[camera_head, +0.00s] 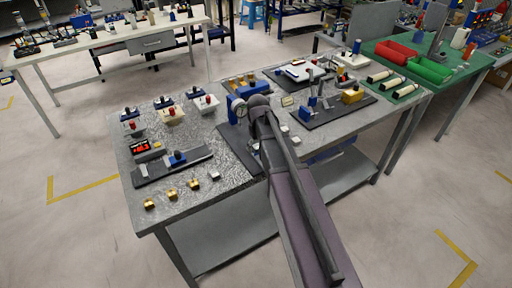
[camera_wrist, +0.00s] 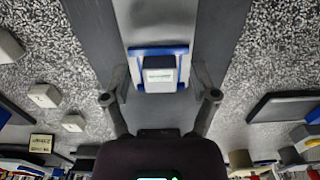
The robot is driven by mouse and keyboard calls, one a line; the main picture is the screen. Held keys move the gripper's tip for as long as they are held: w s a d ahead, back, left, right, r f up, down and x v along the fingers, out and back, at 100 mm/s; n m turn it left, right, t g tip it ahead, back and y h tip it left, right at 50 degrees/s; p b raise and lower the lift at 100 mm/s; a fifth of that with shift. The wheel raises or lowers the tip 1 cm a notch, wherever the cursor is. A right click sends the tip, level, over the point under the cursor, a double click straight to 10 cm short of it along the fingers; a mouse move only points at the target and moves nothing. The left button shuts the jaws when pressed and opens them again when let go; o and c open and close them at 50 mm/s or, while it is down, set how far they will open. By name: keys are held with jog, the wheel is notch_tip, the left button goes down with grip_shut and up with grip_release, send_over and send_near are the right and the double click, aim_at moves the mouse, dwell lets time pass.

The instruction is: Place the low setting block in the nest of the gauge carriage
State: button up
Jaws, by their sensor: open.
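In the wrist view, the gauge carriage (camera_wrist: 136,51) is blue and white on a long dark grey base (camera_wrist: 102,35). A grey block (camera_wrist: 159,62) with a pale label sits on the carriage's middle; I cannot tell its height. My gripper (camera_wrist: 160,97) is open, its fingers apart on either side of the carriage's near end, touching nothing that I can see. Two pale grey blocks (camera_wrist: 44,95) (camera_wrist: 73,123) stand apart on the speckled tabletop at left. In the head view my arm hides the carriage and my fingertips; a dial gauge (camera_head: 239,107) shows beside the arm.
A small sign (camera_wrist: 41,143) stands beyond the loose blocks. In the head view, a fixture with a red display (camera_head: 141,146) and several gold blocks (camera_head: 172,194) occupy the table's left. A dark plate with a yellow block (camera_head: 352,96) lies at right.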

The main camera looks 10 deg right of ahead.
aim_at(258, 147)
jog(key=shift+r, duration=0.1)
notch_tip(258, 147, up, 12)
jog(key=p, duration=1.2)
dwell(0.8)
jog(key=s+m, duration=0.3)
jog(key=s, duration=1.2)
jog(key=shift+s+a+m, duration=0.3)
jog(key=shift+s, duration=0.1)
